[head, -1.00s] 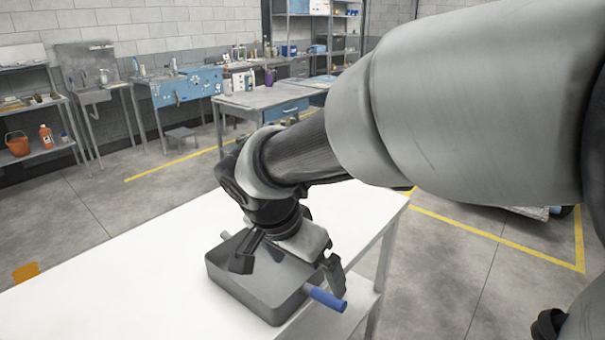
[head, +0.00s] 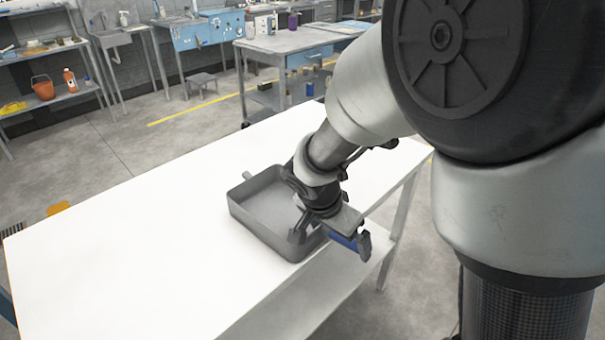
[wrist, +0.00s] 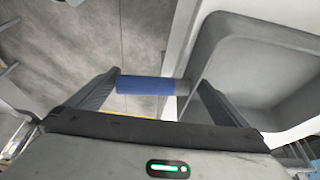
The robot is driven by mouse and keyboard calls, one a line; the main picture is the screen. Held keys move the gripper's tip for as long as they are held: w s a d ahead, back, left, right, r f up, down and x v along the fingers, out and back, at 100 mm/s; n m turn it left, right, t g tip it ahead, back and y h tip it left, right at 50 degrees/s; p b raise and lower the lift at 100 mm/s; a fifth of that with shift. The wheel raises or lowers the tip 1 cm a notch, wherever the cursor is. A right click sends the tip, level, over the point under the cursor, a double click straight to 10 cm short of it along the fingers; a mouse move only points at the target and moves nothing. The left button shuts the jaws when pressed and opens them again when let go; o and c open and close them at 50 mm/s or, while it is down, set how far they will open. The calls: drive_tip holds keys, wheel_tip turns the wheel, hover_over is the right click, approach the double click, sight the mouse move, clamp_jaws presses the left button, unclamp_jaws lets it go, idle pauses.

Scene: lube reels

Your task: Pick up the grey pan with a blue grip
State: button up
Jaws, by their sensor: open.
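The grey pan (head: 262,232) is a rectangular, open-topped tray on the white table, near its right edge. Its blue grip (head: 343,241) sticks out past the table edge on the right side, partly hidden by my gripper. My gripper (head: 332,239) is open, with one finger over the pan's near right corner and the other beyond the outer end of the grip. In the wrist view the blue grip (wrist: 145,85) lies crosswise between the two spread fingers, and the pan's wall (wrist: 195,70) shows to the right. I cannot tell whether the fingers touch the grip.
The white table (head: 130,240) is bare around the pan, with a lower shelf (head: 270,305) beneath. A grey workbench (head: 300,42) stands behind it.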

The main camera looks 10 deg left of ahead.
drive_tip(key=shift+f, duration=0.15)
drive_tip(key=c, duration=1)
drive_tip(key=shift+w, duration=0.1)
drive_tip(key=shift+c, duration=0.2)
